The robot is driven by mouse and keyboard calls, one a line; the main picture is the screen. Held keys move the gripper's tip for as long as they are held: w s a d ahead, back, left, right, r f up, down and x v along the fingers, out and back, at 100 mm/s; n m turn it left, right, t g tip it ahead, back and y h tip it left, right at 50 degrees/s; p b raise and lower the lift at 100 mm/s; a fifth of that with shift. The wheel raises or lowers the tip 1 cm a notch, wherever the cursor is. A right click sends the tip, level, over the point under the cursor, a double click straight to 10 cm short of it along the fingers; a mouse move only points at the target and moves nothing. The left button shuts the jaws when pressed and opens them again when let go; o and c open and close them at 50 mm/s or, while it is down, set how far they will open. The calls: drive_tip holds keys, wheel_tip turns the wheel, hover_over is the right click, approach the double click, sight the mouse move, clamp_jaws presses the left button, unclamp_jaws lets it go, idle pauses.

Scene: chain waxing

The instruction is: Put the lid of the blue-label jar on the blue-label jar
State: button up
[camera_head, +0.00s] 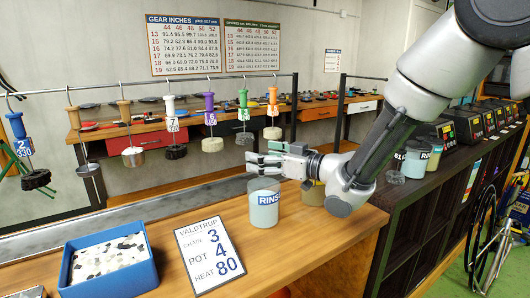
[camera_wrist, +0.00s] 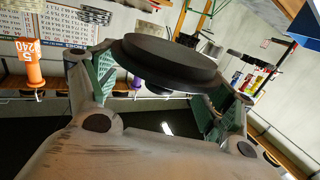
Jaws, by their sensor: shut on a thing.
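A dark round lid (camera_wrist: 170,62) is held between the green-padded fingers of my gripper (camera_wrist: 160,85) in the wrist view. In the head view my gripper (camera_head: 266,160) is just above a clear jar with a blue "RINSE" label (camera_head: 266,198). That jar holds a pale liquid and stands upright on the wooden counter, its mouth partly behind the gripper. The lid cannot be made out clearly in the head view. It is held apart from any surface in the wrist view.
A brownish jar (camera_head: 314,193) stands close behind the labelled jar, partly hidden by my arm. A card reading "VALDTRUP" (camera_head: 210,253) and a blue box (camera_head: 109,262) lie to the left. Tools hang from a rail (camera_head: 110,85) behind. More jars (camera_head: 415,161) stand at right.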

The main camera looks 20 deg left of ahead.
sight(264, 203)
drive_tip(key=shift+f, duration=2.75)
drive_tip(key=o, duration=0.9)
drive_tip(key=shift+c, duration=0.2)
